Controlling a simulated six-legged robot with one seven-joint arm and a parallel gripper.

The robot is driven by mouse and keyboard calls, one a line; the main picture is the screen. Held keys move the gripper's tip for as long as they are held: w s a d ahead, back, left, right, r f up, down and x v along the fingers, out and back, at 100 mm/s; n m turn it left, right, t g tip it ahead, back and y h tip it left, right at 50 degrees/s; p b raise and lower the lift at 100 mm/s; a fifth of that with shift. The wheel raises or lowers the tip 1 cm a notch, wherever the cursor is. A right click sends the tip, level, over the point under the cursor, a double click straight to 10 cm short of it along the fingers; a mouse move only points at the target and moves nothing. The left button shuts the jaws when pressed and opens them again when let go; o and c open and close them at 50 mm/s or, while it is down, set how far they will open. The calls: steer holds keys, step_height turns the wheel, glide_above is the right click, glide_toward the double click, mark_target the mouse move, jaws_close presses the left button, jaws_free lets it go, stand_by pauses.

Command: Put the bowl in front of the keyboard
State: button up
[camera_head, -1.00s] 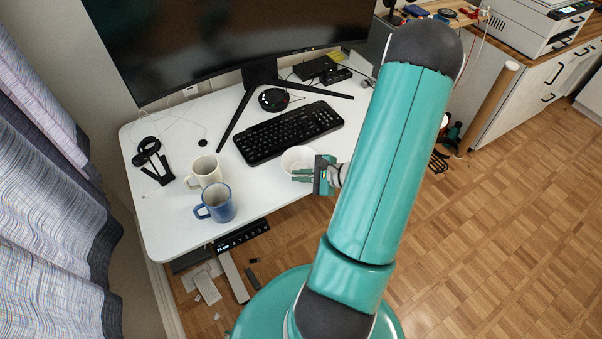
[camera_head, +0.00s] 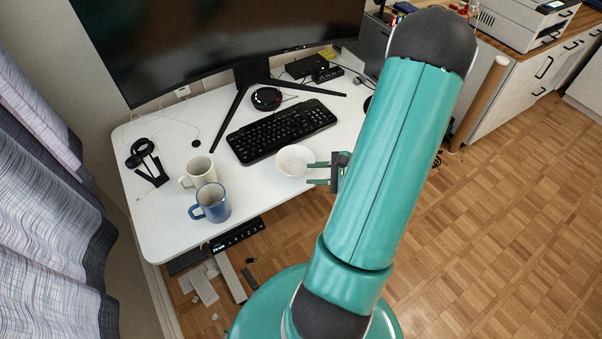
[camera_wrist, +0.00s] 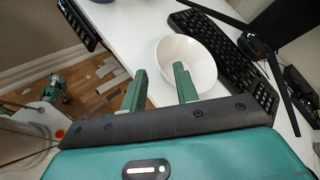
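The white bowl (camera_head: 293,160) stands upright on the white desk, just in front of the black keyboard (camera_head: 281,130). In the wrist view the bowl (camera_wrist: 188,56) is beside the keyboard (camera_wrist: 222,52), close to the desk's edge. My gripper (camera_head: 310,173) is at the bowl's right, at the desk's front edge. Its two green fingers are spread apart with nothing between them. In the wrist view the gripper (camera_wrist: 160,82) has one finger at the near side of the bowl, and the other out past the desk edge. I cannot tell whether the near finger touches the bowl.
A cream mug (camera_head: 200,171) and a blue mug (camera_head: 211,203) stand on the desk left of the bowl. A monitor (camera_head: 220,45) stands behind the keyboard. A black headphone stand (camera_head: 146,160) is at the far left. The desk between mugs and bowl is clear.

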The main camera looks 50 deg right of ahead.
steer(key=v, duration=0.5)
steer(key=w+a+r+n+g+y, duration=0.1)
steer(key=w+a+r+n+g, duration=0.3)
steer(key=a+r+n, duration=0.4)
steer(key=w+a+r+n+g, duration=0.3)
steer(key=a+r+n+g, duration=0.15)
steer(key=a, duration=0.45)
steer(key=s+a+r+n+t+h, duration=0.2)
steer(key=a+r+n+h, duration=0.3)
steer(key=a+r+n, duration=0.7)
steer(key=shift+s+a+r+h, duration=0.4)
steer(key=shift+a+r, duration=0.3)
steer(key=shift+a, duration=0.15)
